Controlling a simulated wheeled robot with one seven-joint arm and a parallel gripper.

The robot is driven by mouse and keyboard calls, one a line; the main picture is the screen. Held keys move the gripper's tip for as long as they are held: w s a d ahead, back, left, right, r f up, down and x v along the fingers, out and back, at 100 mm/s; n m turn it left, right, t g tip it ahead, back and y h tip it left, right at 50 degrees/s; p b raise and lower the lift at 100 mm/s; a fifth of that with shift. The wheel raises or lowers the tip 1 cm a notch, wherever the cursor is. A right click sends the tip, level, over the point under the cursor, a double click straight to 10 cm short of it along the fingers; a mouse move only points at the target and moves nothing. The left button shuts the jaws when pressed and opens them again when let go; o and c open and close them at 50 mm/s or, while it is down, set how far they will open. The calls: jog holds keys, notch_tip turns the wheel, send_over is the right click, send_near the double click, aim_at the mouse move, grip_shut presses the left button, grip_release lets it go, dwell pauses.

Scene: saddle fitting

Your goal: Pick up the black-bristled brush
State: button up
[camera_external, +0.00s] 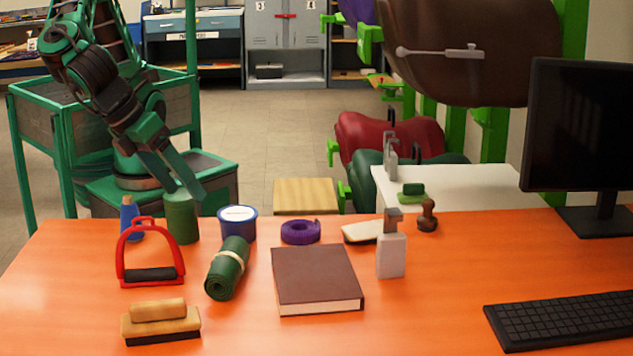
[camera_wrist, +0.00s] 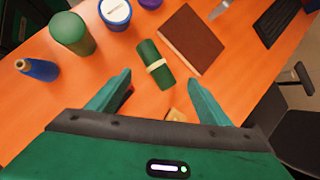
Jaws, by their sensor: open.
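The black-bristled brush (camera_external: 160,322) lies at the front left of the orange table. It has a tan wooden back and handle, and its dark bristles face down. In the wrist view a small tan piece (camera_wrist: 176,115), which looks like part of this brush, shows between my fingers, and my gripper body hides the rest. My gripper (camera_wrist: 158,78) is open and empty. In the external view my gripper (camera_external: 195,187) hangs at the table's far left side, well behind the brush and near the green canister (camera_external: 182,217).
A brown book (camera_external: 315,279), purple strap roll (camera_external: 300,232) and pump bottle (camera_external: 391,255) lie further right. The front middle is clear.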

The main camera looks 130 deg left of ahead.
jog(key=d+r+m+t+y, duration=0.2)
jog(key=d+r+m+t, duration=0.15)
jog(key=d, duration=0.65)
jog(key=d+r+m+t+y, duration=0.25)
jog(key=d+m+t, duration=0.25)
jog(key=d, duration=0.5)
send_near(129, 305)
jog(key=shift+g, duration=0.25)
jog(key=a, duration=0.1)
jog(key=w+a+f, duration=0.1)
jog(key=w+a, duration=0.1)
jog(key=shift+a+f, duration=0.35)
jog(key=shift+w+a+f, duration=0.15)
jog(key=shift+a+f, duration=0.05)
jog(key=shift+f, duration=0.05)
jog(key=x, duration=0.5)
jog(key=shift+r+x, duration=0.2)
jog(key=shift+x, duration=1.1)
jog(key=shift+r+x, duration=0.2)
jog(key=shift+x, duration=1.1)
jog(key=shift+w, duration=0.15)
jog(key=c, duration=1.2)
